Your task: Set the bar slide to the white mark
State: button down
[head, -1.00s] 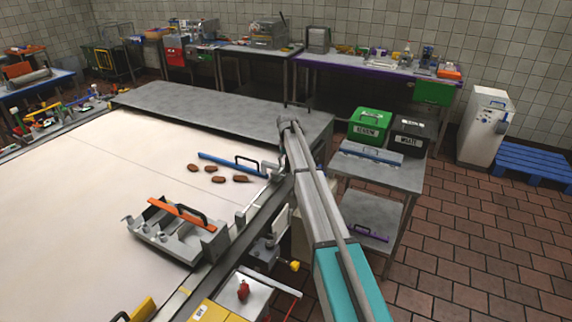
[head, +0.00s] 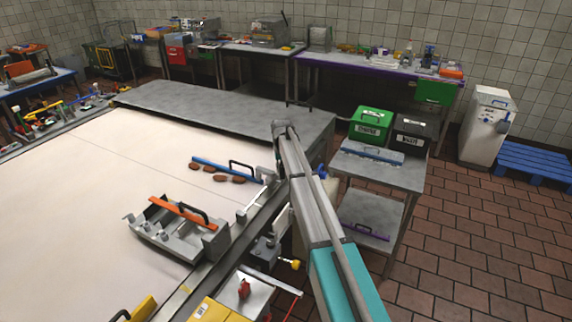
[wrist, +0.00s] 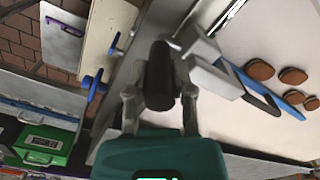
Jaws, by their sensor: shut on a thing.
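A blue bar (head: 225,170) with a black bow handle (head: 243,170) lies across the pale belt (head: 100,190). In the wrist view the blue bar (wrist: 290,106) runs from a grey bracket (wrist: 215,82) at the belt's edge. My gripper (wrist: 159,88) is shut on a black cylindrical grip (wrist: 160,72) beside that bracket. In the head view my arm hides the gripper and most of the grip. A narrow pale strip with dark ticks (wrist: 228,16) shows at the top of the wrist view. I cannot make out the white mark for certain.
Several brown oval pieces (head: 220,178) lie on the belt close to the bar. A grey fixture (head: 180,235) with an orange bar stands nearer on the belt. Green (head: 369,124) and black (head: 409,138) bins stand on a side table at the right.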

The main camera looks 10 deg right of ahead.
jog(key=s+a, duration=0.6)
jog(key=s, duration=0.3)
jog(key=shift+s+a, duration=0.15)
jog(key=shift+a, duration=0.25)
jog(key=shift+c, duration=2.4)
grip_release()
